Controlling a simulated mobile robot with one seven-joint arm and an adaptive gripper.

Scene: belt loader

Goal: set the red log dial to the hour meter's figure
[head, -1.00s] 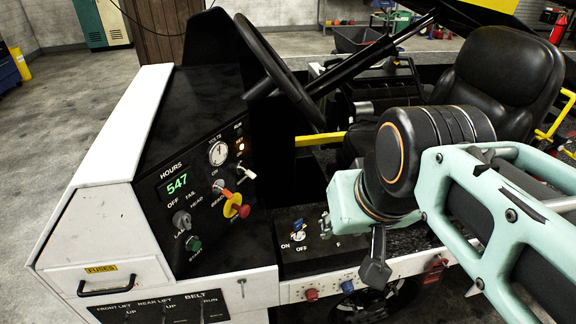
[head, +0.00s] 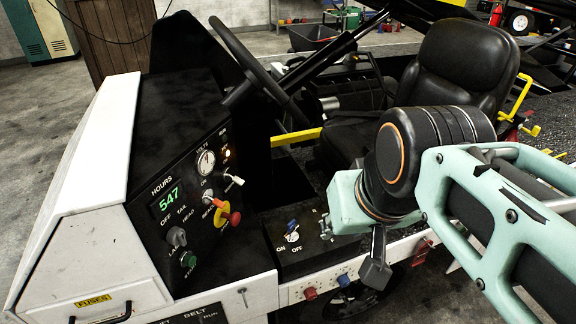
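The hour meter (head: 169,201) on the black dash panel reads 547 in green digits. A small red knob (head: 310,294) sits on the white sill below the cab, beside a blue knob (head: 343,281). I cannot tell whether it is the red log dial; no figures on it are readable. A red and yellow round button (head: 234,218) is on the dash. My gripper (head: 375,272) hangs in front of the sill, right of the blue knob. Only one dark finger shows clearly, so its opening cannot be told. I see nothing held.
A steering wheel (head: 262,75) and a black seat (head: 455,65) stand behind the panel. A yellow bar (head: 296,138) crosses the cab. Another red fitting (head: 421,252) is on the sill right of my gripper. Grey floor lies open at the far left.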

